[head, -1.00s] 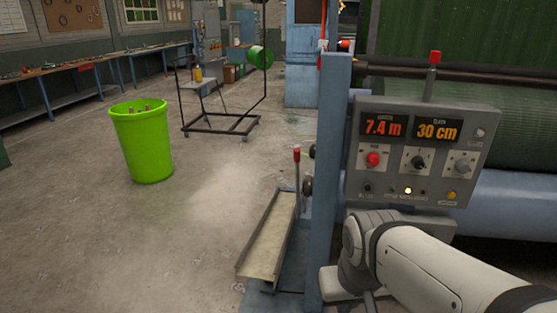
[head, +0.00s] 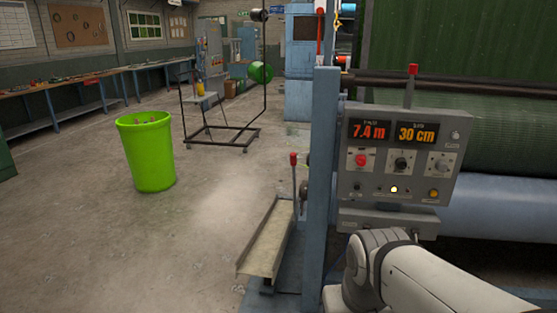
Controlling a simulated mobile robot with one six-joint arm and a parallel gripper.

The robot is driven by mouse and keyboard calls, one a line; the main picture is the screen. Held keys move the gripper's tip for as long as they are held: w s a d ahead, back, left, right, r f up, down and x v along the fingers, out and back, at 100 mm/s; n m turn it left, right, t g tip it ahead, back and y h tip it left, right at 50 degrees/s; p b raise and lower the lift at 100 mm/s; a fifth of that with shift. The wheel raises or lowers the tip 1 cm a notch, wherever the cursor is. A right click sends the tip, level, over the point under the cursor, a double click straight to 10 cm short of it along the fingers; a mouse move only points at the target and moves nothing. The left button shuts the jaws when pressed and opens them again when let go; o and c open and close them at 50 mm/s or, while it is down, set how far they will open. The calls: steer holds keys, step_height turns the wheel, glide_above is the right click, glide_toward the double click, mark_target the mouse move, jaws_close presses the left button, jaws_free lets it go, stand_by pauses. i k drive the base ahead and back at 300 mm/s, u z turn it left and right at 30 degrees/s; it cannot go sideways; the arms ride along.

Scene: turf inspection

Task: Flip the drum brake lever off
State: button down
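Two red-tipped levers show in the head view, and no readable label tells which is the drum brake lever. One lever (head: 410,92) stands upright on top of the grey control panel (head: 350,208). The other lever (head: 294,172) stands nearly upright beside the blue post, above a sloping metal tray. My white arm reaches in from the lower right, below the panel. My gripper is not in view, so its place relative to either lever is hidden.
The panel reads 7.4 m and 30 cm, with a red button (head: 361,160) and dark knobs. The blue post (head: 322,190) and metal tray (head: 262,262) stand left of my arm. A green bin (head: 150,165) and wire-frame cart (head: 222,135) stand on the otherwise open floor at left.

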mark_target(292, 155)
steer(key=z, duration=0.15)
steer(key=i, duration=1.35)
steer(key=u, duration=0.25)
